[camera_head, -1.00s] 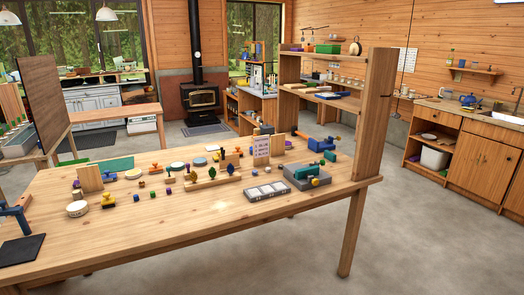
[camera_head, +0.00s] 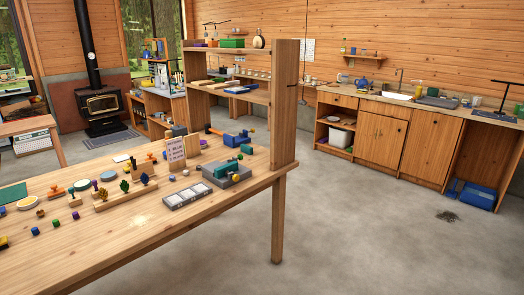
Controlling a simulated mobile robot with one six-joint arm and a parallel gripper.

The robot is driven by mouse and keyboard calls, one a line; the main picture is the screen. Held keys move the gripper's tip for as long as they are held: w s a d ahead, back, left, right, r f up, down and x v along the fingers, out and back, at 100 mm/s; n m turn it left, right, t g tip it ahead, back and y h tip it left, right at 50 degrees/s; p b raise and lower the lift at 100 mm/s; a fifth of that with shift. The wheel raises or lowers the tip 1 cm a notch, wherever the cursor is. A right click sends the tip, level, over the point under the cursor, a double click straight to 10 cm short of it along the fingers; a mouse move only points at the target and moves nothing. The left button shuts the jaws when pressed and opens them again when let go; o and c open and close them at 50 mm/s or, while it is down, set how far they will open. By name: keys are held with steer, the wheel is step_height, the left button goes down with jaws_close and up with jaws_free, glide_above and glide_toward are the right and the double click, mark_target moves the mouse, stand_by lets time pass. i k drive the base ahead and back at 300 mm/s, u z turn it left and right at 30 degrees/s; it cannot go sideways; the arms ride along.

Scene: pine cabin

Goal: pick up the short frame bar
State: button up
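I cannot pick out the short frame bar for certain. Many small pieces lie on the long wooden workbench (camera_head: 150,231), too small to tell apart. A wooden strip (camera_head: 127,196) on it has small tree-like pieces standing along it. A grey tray with three pale panels (camera_head: 187,196) lies near the bench's right end. A grey block with a green and yellow part (camera_head: 228,174) stands just beyond it. My gripper is not in view.
A wooden shelf unit (camera_head: 285,105) rises at the bench's right end, with a bench leg (camera_head: 278,220) below. Open grey floor (camera_head: 370,230) lies to the right. Wooden cabinets (camera_head: 381,137) and a blue bin (camera_head: 471,193) line the far wall. A black stove (camera_head: 103,108) stands at back left.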

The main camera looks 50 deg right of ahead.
mark_target(246, 148)
steer(key=u, duration=1.4)
steer(key=k, duration=0.1)
steer(key=z, duration=2.8)
steer(key=k, duration=0.95)
steer(key=u, duration=0.15)
steer(key=i, duration=0.95)
